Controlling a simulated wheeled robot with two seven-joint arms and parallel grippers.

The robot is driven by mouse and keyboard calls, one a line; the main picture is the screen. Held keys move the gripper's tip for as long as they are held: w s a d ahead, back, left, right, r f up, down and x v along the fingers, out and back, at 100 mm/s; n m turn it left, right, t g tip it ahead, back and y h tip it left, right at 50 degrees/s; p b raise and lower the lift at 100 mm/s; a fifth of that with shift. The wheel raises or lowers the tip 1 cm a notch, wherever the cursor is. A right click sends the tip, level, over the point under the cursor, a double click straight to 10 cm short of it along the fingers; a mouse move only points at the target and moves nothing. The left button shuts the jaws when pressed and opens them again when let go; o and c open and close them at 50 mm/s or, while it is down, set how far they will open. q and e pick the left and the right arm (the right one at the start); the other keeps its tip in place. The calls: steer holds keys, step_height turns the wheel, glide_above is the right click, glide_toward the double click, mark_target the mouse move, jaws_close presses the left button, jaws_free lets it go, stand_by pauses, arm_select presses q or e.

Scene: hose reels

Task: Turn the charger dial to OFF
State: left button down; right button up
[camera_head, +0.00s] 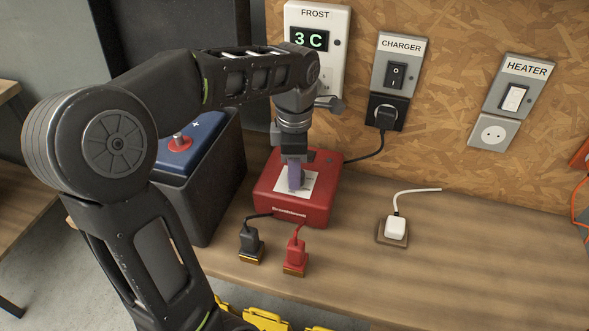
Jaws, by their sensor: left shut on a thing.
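The red charger box (265,190) sits on the wooden bench against the back panel. My left gripper (295,162) points down over the charger and is shut on the dial. The gripper and wrist hide part of the dial and label, so I cannot read the dial's setting. My right gripper is not in view.
A dark box with a blue top (190,140) stands left of the charger. A black plug (250,243) and a red plug (295,254) stand in front. A CHARGER switch (397,75), HEATER switch (514,97) and FROST display (309,41) are on the wall. A white plug (396,228) lies right.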

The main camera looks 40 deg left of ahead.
arm_select(q)
steer(key=c, duration=1)
jaws_free()
steer(key=shift+w+r, duration=0.1)
steer(key=shift+r, duration=0.5)
step_height(320, 180, up, 6)
steer(key=shift+f+p, duration=0.15)
steer(key=shift+p, duration=0.45)
steer(key=shift+r, duration=0.5)
